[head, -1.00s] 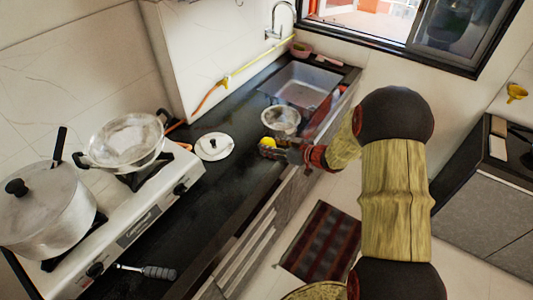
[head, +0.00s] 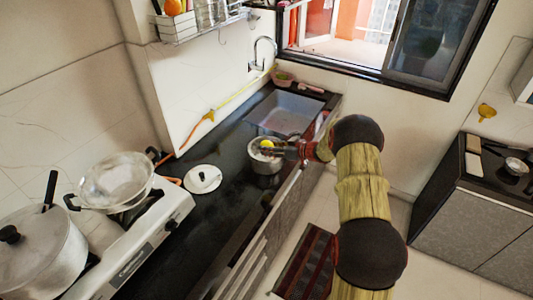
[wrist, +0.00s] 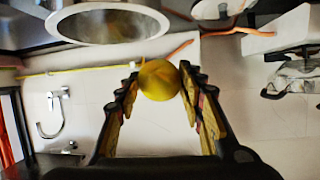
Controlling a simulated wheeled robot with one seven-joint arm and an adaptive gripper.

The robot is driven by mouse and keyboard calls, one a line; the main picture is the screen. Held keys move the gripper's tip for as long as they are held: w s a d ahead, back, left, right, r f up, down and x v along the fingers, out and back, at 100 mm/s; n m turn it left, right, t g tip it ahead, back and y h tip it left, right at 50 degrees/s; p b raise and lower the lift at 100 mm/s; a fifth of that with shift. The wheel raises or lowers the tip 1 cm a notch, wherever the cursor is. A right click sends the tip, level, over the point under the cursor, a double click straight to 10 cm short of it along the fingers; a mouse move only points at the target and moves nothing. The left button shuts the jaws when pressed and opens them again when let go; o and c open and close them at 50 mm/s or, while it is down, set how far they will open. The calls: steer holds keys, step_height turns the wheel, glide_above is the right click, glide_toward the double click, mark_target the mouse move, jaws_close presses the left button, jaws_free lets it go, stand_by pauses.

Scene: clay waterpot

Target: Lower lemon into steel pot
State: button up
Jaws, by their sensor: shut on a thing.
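The yellow lemon (head: 266,143) is pinched between the fingertips of my gripper (head: 274,149). In the wrist view, the lemon (wrist: 158,82) sits at the tips of both fingers, with my gripper (wrist: 160,88) shut on it. The steel pot (head: 265,167) stands on the dark counter in front of the sink. In the head view the lemon overlaps the pot's open top. In the wrist view the pot's round mouth (wrist: 108,10) is at the top, apart from the lemon. The exact height of the lemon over the rim is hard to tell.
A white lid (head: 203,179) with a dark knob lies on the counter left of the pot. The sink (head: 290,112) is behind it. A stove (head: 150,225) carries a large pot (head: 45,255) and a strainer-like pan (head: 118,180). A yellow hose (head: 235,98) runs along the wall.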

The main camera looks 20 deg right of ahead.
steer(key=w+d+f, duration=0.2)
steer(key=w+d, duration=0.5)
steer(key=w, duration=0.2)
steer(key=shift+d+f, duration=0.2)
steer(key=shift+f, duration=0.05)
steer(key=shift+w+a, duration=0.1)
steer(key=shift+w+a, duration=0.35)
steer(key=shift+w, duration=0.25)
steer(key=shift+f, duration=0.1)
